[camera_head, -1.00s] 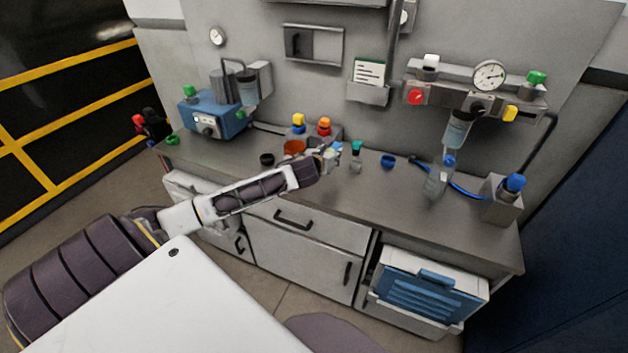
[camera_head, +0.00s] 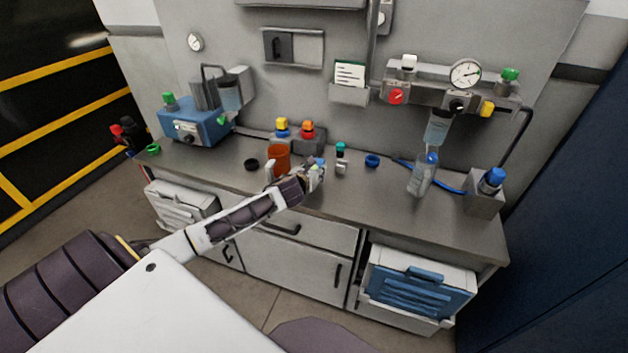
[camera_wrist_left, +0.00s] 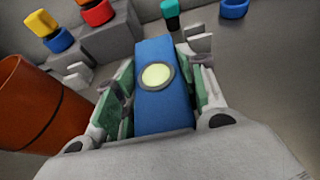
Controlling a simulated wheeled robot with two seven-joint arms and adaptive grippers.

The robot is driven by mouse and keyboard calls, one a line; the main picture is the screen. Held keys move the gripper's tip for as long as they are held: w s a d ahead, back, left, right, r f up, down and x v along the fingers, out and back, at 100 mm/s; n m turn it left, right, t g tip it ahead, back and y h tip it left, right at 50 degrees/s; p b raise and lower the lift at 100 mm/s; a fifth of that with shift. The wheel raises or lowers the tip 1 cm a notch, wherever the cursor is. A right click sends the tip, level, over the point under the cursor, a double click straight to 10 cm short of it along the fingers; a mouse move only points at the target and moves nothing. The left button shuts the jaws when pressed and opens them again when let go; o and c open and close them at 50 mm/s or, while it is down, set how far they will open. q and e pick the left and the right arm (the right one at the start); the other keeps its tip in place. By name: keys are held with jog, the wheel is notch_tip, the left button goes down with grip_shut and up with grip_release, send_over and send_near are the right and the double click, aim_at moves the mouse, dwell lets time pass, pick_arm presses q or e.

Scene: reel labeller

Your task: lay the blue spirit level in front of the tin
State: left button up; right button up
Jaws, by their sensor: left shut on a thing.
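The tin (camera_head: 279,157) is an orange-brown cylinder standing upright on the grey bench; it also shows at the left of the left wrist view (camera_wrist_left: 32,105). My left gripper (camera_head: 314,171) is at the right of the tin, towards the bench's front edge. The blue spirit level (camera_wrist_left: 158,112), a blue bar with a round yellow-green vial, lies between the green-padded fingers in the left wrist view. My left gripper is shut on it. In the head view the level is mostly hidden by the hand. Whether it touches the bench I cannot tell. My right gripper is not in view.
Behind the tin is a grey block with yellow and red caps (camera_head: 307,131). A black ring (camera_head: 251,164) lies left of the tin. A teal-capped bottle (camera_head: 341,157) and a blue ring (camera_head: 372,160) stand to the right. The bench front right of centre is clear.

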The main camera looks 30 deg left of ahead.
pick_arm(q)
jog(key=shift+f, duration=1.9)
jog(key=shift+f, duration=0.1)
jog(key=o, duration=1.2)
jog(key=shift+c, duration=0.2)
jog(key=shift+v, duration=5.5)
jog(key=shift+s+d+r, duration=0.15)
jog(key=shift+s+r, duration=0.1)
jog(key=shift+s, duration=0.25)
jog(key=shift+o, duration=0.5)
